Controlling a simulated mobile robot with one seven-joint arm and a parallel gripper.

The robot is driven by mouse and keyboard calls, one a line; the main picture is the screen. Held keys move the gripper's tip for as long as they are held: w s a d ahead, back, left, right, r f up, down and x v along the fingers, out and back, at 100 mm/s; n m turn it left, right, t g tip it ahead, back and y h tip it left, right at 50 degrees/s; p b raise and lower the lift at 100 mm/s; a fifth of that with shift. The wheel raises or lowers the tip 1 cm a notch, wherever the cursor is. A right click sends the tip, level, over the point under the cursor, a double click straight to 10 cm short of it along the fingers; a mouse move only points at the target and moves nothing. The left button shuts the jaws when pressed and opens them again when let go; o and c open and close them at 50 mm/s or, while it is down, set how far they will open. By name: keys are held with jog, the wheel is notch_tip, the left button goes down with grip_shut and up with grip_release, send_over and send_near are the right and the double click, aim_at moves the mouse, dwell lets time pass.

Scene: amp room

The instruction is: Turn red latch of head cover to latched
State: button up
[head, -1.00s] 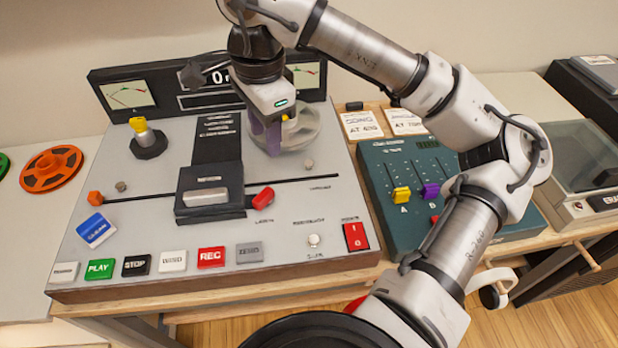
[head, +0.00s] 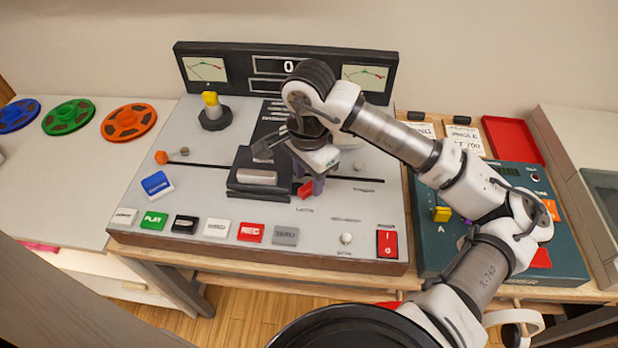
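The red latch (head: 305,190) is a small red lever on the tape machine's grey top. It sits just right of the dark head cover (head: 240,186), which carries a pale label plate. My gripper (head: 308,186) points down at the latch, with its purple-grey fingers beside or around it. The gripper body and fingers hide part of the latch. I cannot tell whether the fingers touch it or how far apart they are.
The tape machine (head: 200,150) has a yellow-topped spindle (head: 211,108) at left and a row of buttons along the front, including a red REC button (head: 250,232). A teal mixer (head: 540,240) stands right. Coloured reels (head: 129,121) lie at left.

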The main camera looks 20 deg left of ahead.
jog(key=shift+f, duration=1.05)
grip_shut()
jog(key=shift+f, duration=0.1)
